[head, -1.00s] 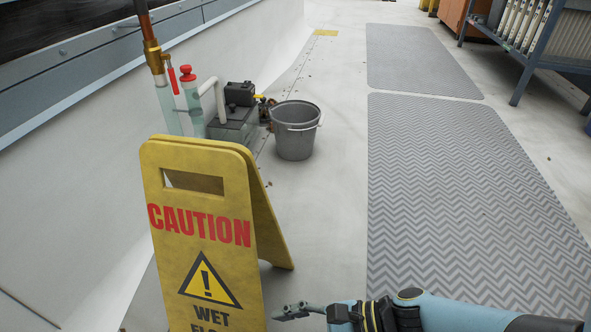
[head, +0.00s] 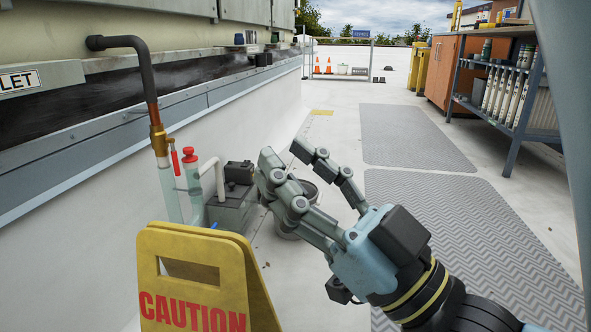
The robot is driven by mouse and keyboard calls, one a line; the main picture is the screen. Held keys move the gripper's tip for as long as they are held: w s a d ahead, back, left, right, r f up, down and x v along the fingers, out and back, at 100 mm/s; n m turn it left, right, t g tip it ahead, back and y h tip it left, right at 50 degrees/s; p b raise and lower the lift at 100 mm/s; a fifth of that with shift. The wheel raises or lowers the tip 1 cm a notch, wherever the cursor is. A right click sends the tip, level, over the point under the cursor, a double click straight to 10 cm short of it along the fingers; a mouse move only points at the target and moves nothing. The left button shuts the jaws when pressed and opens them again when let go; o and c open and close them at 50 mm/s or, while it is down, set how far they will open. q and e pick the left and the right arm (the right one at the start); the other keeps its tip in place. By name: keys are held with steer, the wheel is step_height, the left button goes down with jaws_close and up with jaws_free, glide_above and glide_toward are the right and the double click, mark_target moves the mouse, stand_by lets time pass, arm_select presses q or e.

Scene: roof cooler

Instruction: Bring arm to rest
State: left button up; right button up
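My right gripper (head: 284,154) reaches up from the lower right in the head view, at the end of my blue and black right arm. Its jointed grey fingers are spread, with a gap between them, and nothing shows between them. The fingers cover much of the grey bucket (head: 284,233) on the floor behind them; I cannot judge the distance between them. My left gripper is not in view.
A yellow caution sign (head: 195,285) stands at the lower left. Behind it are clear pipes with a red valve (head: 189,154) and a grey pump box (head: 228,212). Grey mats (head: 500,235) lie at right, below a shelf rack (head: 517,85). A long wall runs at left.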

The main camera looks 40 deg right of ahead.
stand_by(0.3)
